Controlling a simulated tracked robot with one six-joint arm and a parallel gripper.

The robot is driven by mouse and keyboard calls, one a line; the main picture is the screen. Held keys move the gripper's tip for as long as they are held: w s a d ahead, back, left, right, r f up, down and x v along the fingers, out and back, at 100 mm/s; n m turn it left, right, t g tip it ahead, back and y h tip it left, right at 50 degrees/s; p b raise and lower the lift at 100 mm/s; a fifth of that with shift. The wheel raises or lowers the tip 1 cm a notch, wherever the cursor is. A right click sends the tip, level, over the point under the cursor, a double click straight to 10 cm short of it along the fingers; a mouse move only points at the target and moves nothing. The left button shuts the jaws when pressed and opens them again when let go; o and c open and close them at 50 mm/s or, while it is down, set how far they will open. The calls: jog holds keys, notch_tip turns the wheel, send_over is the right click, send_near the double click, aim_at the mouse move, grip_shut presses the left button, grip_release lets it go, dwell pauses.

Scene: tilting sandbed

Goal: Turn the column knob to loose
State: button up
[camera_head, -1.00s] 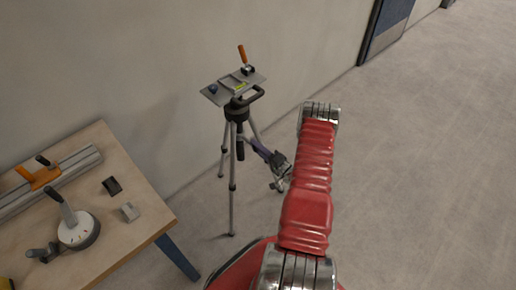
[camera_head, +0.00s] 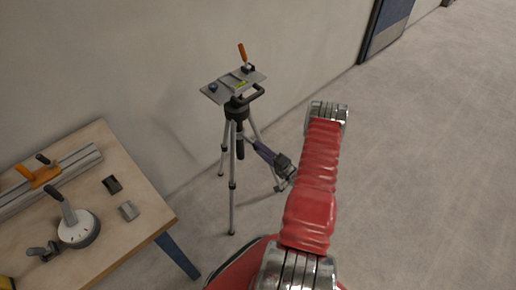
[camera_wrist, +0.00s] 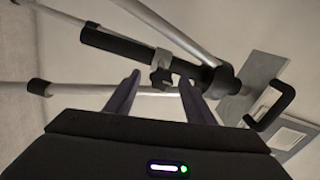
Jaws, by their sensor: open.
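The tripod (camera_head: 232,187) stands by the wall, with its dark centre column (camera_head: 240,147) upright under the head. In the wrist view the column (camera_wrist: 115,42) lies across the picture. The dark column knob (camera_wrist: 161,72) sticks out from it toward me. My gripper (camera_wrist: 159,84) is open, with one purple-grey finger left of the knob and one right of it. The fingertips are close to the knob; I see no clear contact. In the head view my gripper (camera_head: 257,147) is right of the column. The knob is too small to tell there.
The tripod's tilting plate (camera_head: 234,86), with an orange-handled lever (camera_head: 243,53), is above my gripper. Tripod legs (camera_wrist: 180,30) run close to the column. A workbench (camera_head: 110,245) with tools stands at left. The floor at right is clear.

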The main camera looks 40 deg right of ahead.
jog(key=s, duration=1.1)
jog(key=shift+s, duration=0.15)
jog(key=shift+d, duration=0.15)
